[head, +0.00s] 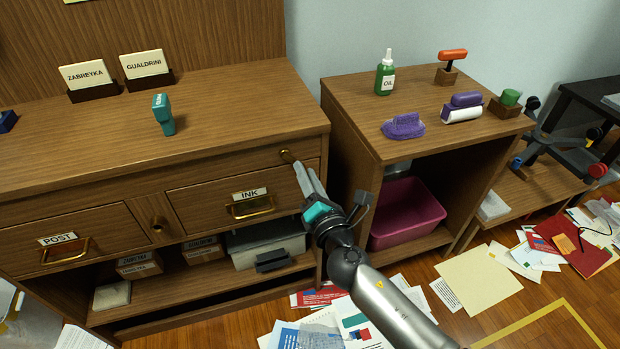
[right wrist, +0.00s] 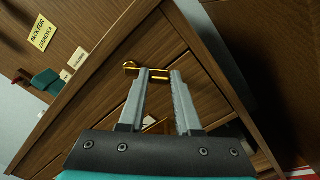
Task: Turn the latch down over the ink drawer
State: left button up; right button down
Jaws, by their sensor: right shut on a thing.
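The ink drawer (head: 205,205) is in the desk front, under an "INK" label (head: 250,195), with a brass handle (head: 251,208). Its front looks flush with the desk. The brass latch (head: 287,155) is on the rail above the drawer's right end. In the right wrist view the latch (right wrist: 131,68) shows as a round pivot with a bar reaching between my fingertips. My right gripper (head: 299,168) is shut on the latch's bar, coming from the lower right. The fingers partly hide the bar in the head view. My left gripper is not in view.
The post drawer (head: 75,245) is at the left. A side cabinet (head: 350,110) with a pink bin (head: 405,212) stands close right of my right gripper. Papers (head: 340,325) litter the floor.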

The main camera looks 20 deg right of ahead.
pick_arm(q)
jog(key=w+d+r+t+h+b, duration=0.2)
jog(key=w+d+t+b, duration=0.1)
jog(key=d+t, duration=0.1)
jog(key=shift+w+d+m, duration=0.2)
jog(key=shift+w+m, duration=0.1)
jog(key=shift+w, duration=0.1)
pick_arm(e)
jog(key=shift+a+f+m, duration=0.25)
jog(key=shift+a+m, duration=0.2)
jog(key=shift+m, duration=0.95)
jog(key=shift+a+f+m, duration=0.3)
jog(key=shift+a+m, duration=0.15)
jog(key=shift+m, duration=0.95)
jog(key=shift+a+f+m, duration=0.25)
jog(key=shift+a+m, duration=0.2)
jog(key=shift+m, duration=0.95)
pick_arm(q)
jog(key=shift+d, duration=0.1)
pick_arm(e)
jog(key=shift+a, duration=0.1)
jog(key=c, duration=0.6)
grip_release()
jog(key=shift+s, duration=0.1)
